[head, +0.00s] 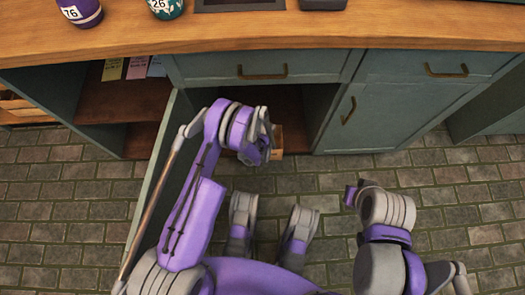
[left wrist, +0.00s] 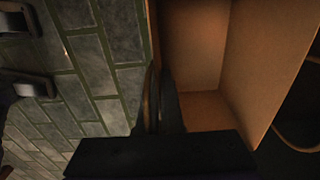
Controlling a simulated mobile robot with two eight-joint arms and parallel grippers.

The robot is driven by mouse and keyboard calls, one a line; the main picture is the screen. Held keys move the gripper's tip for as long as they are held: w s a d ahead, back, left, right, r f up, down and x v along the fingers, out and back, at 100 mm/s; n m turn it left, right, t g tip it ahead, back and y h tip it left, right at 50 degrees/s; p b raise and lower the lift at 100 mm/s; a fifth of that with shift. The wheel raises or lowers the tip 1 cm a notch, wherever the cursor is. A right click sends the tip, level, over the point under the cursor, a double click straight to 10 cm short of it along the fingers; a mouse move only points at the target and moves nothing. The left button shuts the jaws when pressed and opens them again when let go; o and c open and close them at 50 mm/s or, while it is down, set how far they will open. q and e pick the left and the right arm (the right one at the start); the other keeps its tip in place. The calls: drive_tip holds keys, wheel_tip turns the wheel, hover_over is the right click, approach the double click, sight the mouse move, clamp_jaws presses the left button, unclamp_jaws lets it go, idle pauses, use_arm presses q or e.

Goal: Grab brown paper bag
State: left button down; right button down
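The brown paper bag (head: 277,141) shows only as a small corner in the head view, beside my left wrist at the open lower cabinet. In the left wrist view its open inside (left wrist: 190,45) fills the right half, and a loop handle (left wrist: 297,148) hangs at the right. My left gripper (left wrist: 160,80) is at the bag's near side wall, one dark finger inside and one outside. The fingers look closed together on the wall or a handle there. Most of the bag is hidden by my arm. My right arm is folded at the lower right and its gripper does not show.
A drawer (head: 262,67) is shut above the opening. The brick floor (head: 480,205) is clear to the right.

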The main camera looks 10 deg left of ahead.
use_arm(q)
drive_tip(key=c, duration=1)
unclamp_jaws()
wheel_tip(320, 180, up, 11)
drive_tip(key=p, duration=0.2)
drive_tip(key=shift+f+p, duration=0.15)
drive_tip(key=shift+p, duration=0.25)
